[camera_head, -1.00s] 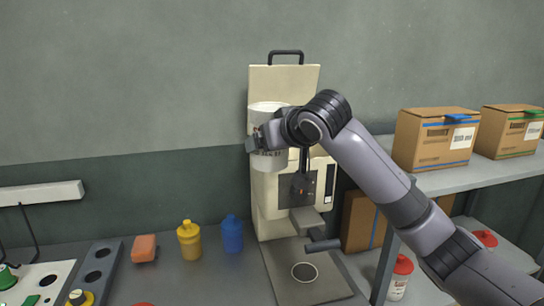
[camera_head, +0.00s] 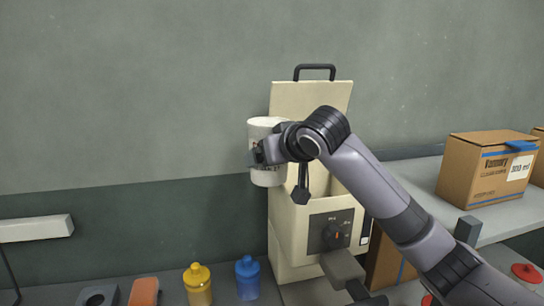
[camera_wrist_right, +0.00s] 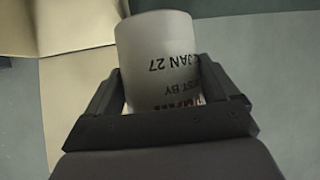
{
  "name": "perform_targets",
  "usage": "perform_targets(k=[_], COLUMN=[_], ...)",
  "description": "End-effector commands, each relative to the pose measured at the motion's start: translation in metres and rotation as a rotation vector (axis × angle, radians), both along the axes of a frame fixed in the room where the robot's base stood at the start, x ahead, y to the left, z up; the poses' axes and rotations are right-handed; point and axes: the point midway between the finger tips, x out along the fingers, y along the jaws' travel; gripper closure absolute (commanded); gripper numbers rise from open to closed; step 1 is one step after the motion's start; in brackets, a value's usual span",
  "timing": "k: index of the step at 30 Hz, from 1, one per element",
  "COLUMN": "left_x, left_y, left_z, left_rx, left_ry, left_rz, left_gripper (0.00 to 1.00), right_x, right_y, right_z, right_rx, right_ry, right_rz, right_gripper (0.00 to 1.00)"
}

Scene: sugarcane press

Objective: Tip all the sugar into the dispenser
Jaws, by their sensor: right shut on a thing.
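The sugar container (camera_head: 267,178) is a white cylinder with dark printed text. My right gripper (camera_head: 259,154) is shut around its side and holds it up in the air, roughly upright. In the right wrist view the container (camera_wrist_right: 155,42) sits between the two fingers, with "JAN 27" and "BEST BY" upside down. The dispenser (camera_head: 287,226) is a cream machine with its lid (camera_head: 320,97) raised and a black handle on top. The container is at the upper left of the dispenser, overlapping the lid's left edge in the picture. My arm partly hides the dispenser's open top. My left gripper is not in view.
A yellow bottle (camera_head: 198,287), a blue bottle (camera_head: 247,281) and an orange block (camera_head: 144,292) stand on the counter at lower left. A cardboard box (camera_head: 470,178) stands on the shelf (camera_head: 497,223) at right. The air left of the container is clear.

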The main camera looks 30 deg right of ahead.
Motion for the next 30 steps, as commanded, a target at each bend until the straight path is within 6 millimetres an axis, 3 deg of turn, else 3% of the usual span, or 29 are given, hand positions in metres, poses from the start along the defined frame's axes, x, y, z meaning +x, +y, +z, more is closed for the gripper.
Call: perform_targets(k=[8, 21, 30], left_x=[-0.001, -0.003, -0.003], left_y=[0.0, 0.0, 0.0], left_z=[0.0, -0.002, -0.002], left_rx=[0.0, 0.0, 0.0], left_ry=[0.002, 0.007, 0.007], left_rz=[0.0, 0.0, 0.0], left_gripper=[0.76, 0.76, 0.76], right_x=[0.0, -0.002, -0.002], right_y=[-0.002, -0.022, -0.022], right_z=[0.004, 0.013, 0.014], right_rx=[0.061, 0.605, 0.587], right_ry=[-0.01, -0.048, -0.049], right_rz=[-0.001, 0.001, 0.001], right_gripper=[0.63, 0.63, 0.63])
